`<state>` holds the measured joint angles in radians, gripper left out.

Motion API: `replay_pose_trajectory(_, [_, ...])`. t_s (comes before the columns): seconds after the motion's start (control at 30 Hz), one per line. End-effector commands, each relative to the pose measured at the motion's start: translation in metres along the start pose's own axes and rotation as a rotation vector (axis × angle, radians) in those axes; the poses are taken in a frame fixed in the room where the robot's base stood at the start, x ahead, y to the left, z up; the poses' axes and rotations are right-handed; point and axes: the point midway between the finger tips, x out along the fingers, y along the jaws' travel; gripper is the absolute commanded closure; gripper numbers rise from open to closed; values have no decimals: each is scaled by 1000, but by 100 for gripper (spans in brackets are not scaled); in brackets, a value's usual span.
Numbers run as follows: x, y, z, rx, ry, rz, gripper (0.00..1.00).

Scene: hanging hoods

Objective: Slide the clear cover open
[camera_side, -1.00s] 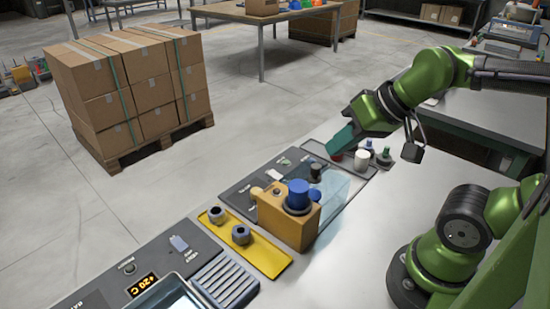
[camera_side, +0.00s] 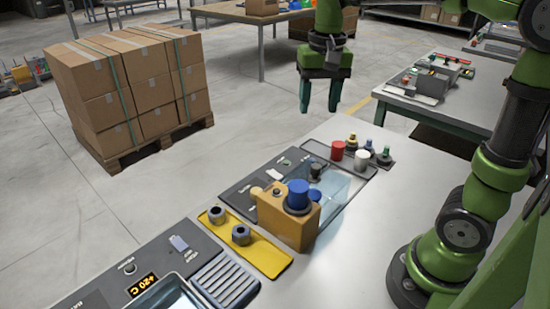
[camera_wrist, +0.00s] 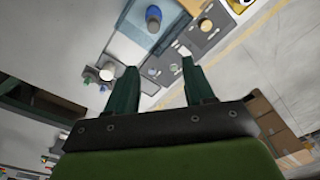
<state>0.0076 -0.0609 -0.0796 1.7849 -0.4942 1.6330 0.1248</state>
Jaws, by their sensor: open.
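The clear cover (camera_side: 338,182) is a see-through, bluish box on the grey panel, right behind the yellow box (camera_side: 285,228) with a large blue knob (camera_side: 298,193). A smaller blue knob (camera_side: 315,195) shows through or beside the cover; I cannot tell which. A pale bluish patch (camera_wrist: 124,46) in the wrist view seems to be the cover. My gripper (camera_side: 320,104) hangs raised behind the far end of the panel, fingers pointing down, apart from the cover. In the wrist view its fingers (camera_wrist: 158,66) are spread with nothing held between them.
A grey tray (camera_side: 315,146) at the panel's far end has a red cylinder (camera_side: 337,150), a white cylinder (camera_side: 361,160) and small dark-based pieces around it. A yellow plate (camera_side: 265,262) with two grey rings lies in front. The bench on the right is mostly bare.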

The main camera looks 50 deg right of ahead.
Motion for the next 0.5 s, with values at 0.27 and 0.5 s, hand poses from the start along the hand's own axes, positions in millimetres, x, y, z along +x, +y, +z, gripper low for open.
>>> replay_pose_trajectory(0.27, [-5, 6, 6, 89, -44, 36, 47])
replay_pose_trajectory(0.5, [39, 7, 9, 85, -46, 37, 47])
